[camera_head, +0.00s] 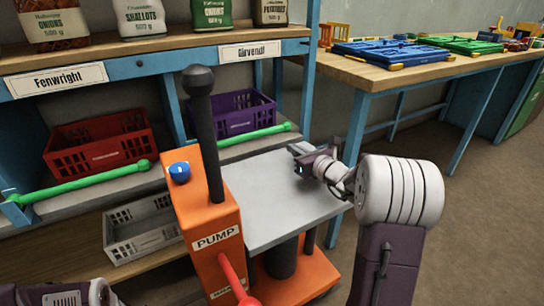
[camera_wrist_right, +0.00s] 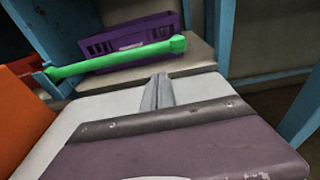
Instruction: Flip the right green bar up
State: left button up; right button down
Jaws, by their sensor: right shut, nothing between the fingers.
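The right green bar (camera_head: 252,133) lies low and nearly level across the front of the bay with the purple crate (camera_head: 232,112). In the right wrist view the bar (camera_wrist_right: 120,58) runs from a pivot at the left to a rounded end at the right. My right gripper (camera_head: 297,150) is over the grey lift plate, to the right of the bar's free end. Its fingers (camera_wrist_right: 158,82) are shut and empty, pointing toward the shelf, and appear apart from the bar. My left gripper is out of view; only part of my left arm shows at the bottom left.
The orange pump lift (camera_head: 215,262) with its dark post (camera_head: 205,130) and grey plate (camera_head: 280,205) stands before the shelf. Another green bar (camera_head: 90,182) crosses the bay with the red crate (camera_head: 100,145). A blue shelf upright (camera_wrist_right: 226,35) stands right of the purple crate.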

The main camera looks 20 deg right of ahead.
jog(key=shift+w+d+r, duration=0.1)
jog(key=shift+d+r, duration=0.1)
jog(key=b+x, duration=0.2)
jog(key=x, duration=0.7)
jog(key=shift+w, duration=0.45)
